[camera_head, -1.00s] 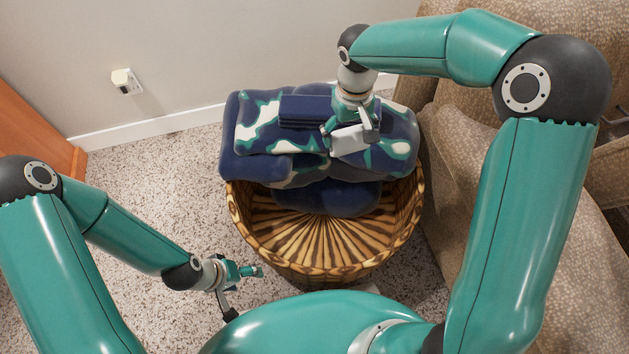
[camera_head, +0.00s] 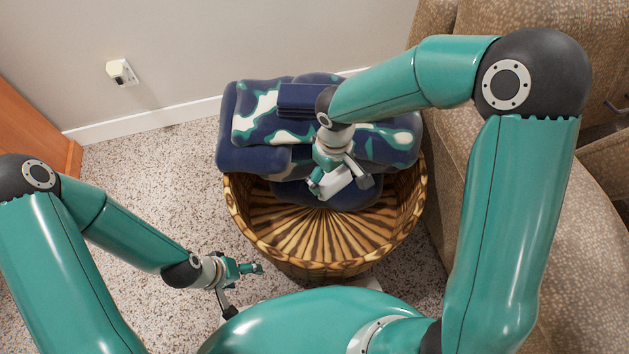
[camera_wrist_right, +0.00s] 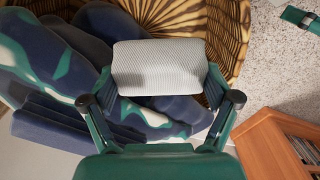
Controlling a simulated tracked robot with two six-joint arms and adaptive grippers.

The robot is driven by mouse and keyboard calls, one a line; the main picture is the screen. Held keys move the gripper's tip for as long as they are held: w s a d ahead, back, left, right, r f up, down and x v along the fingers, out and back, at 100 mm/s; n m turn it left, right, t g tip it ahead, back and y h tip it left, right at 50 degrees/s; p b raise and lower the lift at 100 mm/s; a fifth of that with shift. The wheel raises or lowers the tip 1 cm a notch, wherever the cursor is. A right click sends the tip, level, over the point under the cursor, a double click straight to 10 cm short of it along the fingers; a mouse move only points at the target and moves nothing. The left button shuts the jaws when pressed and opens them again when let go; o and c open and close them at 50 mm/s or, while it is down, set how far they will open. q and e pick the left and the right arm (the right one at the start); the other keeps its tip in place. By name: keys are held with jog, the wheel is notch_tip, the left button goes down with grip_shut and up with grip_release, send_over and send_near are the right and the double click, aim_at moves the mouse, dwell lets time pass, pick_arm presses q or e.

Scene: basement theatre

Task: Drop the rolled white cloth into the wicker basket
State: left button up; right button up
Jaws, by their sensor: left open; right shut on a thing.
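The rolled white cloth (camera_head: 337,184) is held between the fingers of my right gripper (camera_head: 340,182). In the right wrist view the cloth (camera_wrist_right: 158,67) shows as a pale textured roll between the two fingertips. The wicker basket (camera_head: 325,245) stands on the floor, with its striped inside bare at the front. The cloth appears over the basket's mouth, near the blankets; its exact height is hard to tell. My left gripper (camera_head: 243,285) is open and empty, left of and below the basket.
Folded blue, teal and white patterned blankets (camera_head: 255,128) fill the basket's back and overhang its rim. A small dark blue folded item (camera_head: 299,98) lies on top. A beige sofa (camera_head: 445,150) stands close on the right. Speckled floor is free on the left.

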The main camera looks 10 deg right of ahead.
jog(key=shift+f, duration=0.15)
jog(key=o, duration=0.8)
jog(key=shift+o, duration=0.2)
notch_tip(320, 180, up, 12)
jog(key=shift+s+f, duration=0.1)
dwell(0.5)
